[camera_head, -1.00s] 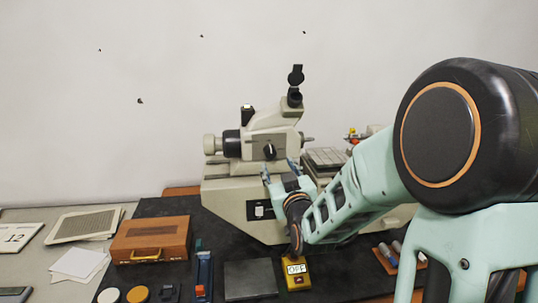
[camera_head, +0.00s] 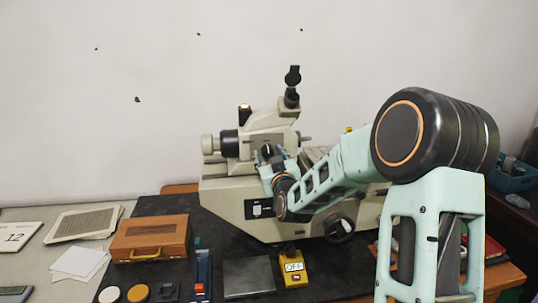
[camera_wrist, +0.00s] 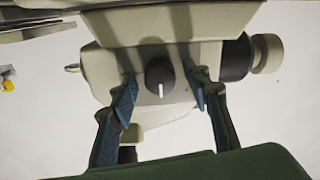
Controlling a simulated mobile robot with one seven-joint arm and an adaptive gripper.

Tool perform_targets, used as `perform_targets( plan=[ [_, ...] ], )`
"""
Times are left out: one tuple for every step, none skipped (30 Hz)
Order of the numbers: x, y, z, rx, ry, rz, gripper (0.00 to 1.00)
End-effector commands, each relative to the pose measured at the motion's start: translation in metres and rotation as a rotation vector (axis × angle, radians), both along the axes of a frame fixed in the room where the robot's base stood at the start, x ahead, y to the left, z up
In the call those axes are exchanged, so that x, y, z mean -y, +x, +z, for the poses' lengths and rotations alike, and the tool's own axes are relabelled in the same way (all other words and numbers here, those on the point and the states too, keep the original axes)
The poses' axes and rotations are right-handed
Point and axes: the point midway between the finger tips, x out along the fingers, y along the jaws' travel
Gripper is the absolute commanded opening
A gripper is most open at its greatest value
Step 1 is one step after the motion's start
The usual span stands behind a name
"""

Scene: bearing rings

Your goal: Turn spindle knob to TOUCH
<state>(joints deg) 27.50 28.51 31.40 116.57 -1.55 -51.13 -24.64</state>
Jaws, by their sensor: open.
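The spindle knob (camera_head: 267,150) is a small round black knob on the front of the cream-coloured machine (camera_head: 223,190). In the wrist view the knob (camera_wrist: 160,76) sits near the middle, with a white pointer line toward the bottom of the picture. No TOUCH lettering can be read. My gripper (camera_head: 270,158) is in front of the knob in the head view. In the wrist view its blue-padded fingers (camera_wrist: 166,88) stand open, one on each side of the knob, with visible gaps. No contact shows.
A yellow box marked OFF (camera_head: 292,268), a grey block (camera_head: 248,277) and a brown wooden case (camera_head: 150,238) lie on the black mat before the machine. A black handwheel (camera_head: 339,227) is on the machine's lower front. A blue bin (camera_head: 512,178) is at right.

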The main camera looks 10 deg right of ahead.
Motion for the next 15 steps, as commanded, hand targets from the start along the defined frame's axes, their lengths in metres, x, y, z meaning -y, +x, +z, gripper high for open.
perform_targets(
  plan=[
    [-0.0001, -0.0001, 0.0001, 0.000, 0.000, 0.000, 0.44],
    [-0.0001, -0.0001, 0.0001, 0.000, 0.000, 0.000, 0.44],
    [-0.0001, -0.0001, 0.0001, 0.000, 0.000, 0.000, 0.41],
    [0.0000, -0.0001, 0.0001, 0.000, 0.000, 0.000, 0.37],
    [0.0000, -0.0002, 0.0002, 0.000, 0.000, 0.000, 0.34],
    [0.0000, -0.0002, 0.0002, 0.000, 0.000, 0.000, 0.30],
    [0.0000, -0.0002, 0.0002, 0.000, 0.000, 0.000, 0.26],
    [0.0000, -0.0002, 0.0002, 0.000, 0.000, 0.000, 0.23],
    [0.0000, -0.0002, 0.0002, 0.000, 0.000, 0.000, 0.19],
    [0.0000, -0.0002, 0.0002, 0.000, 0.000, 0.000, 0.15],
    [0.0000, -0.0002, 0.0002, 0.000, 0.000, 0.000, 0.12],
    [0.0000, -0.0003, 0.0002, 0.000, 0.000, 0.000, 0.08],
    [0.0000, -0.0003, 0.0003, 0.000, 0.000, 0.000, 0.04],
    [0.0000, -0.0003, 0.0003, 0.000, 0.000, 0.000, 0.02],
    [0.0000, -0.0003, 0.0002, 0.000, 0.000, 0.000, 0.02]
  ],
)
